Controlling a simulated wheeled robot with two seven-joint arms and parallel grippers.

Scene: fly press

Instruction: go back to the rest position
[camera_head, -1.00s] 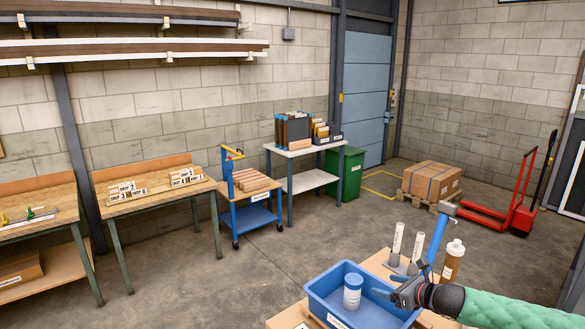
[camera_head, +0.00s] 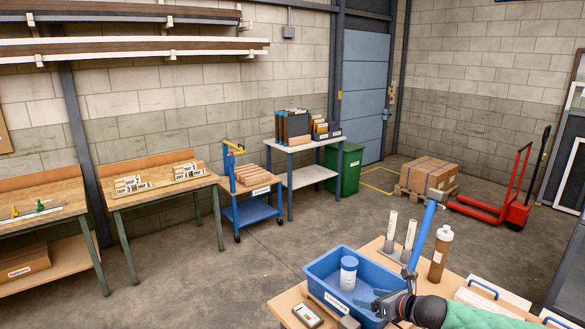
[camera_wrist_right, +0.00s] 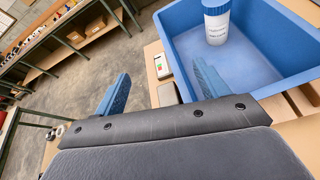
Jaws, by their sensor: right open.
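My right gripper (camera_head: 372,304) is open and empty at the front right edge of the blue bin (camera_head: 322,270) in the head view. In the right wrist view its two blue fingers (camera_wrist_right: 160,88) stand wide apart with nothing between them. One finger overlaps the near wall of the bin (camera_wrist_right: 262,78) in that picture; I cannot tell whether it touches. A white jar with a blue lid (camera_head: 348,273) stands upright inside the bin, apart from the fingers, and also shows in the right wrist view (camera_wrist_right: 216,25). My left gripper is not in view.
A blue lever (camera_head: 422,235), two white-topped tubes (camera_head: 391,228) and a brown bottle (camera_head: 440,254) stand behind the gripper. A small device with a screen (camera_head: 307,315) lies on the table by the bin. Open floor (camera_head: 200,290) lies to the left.

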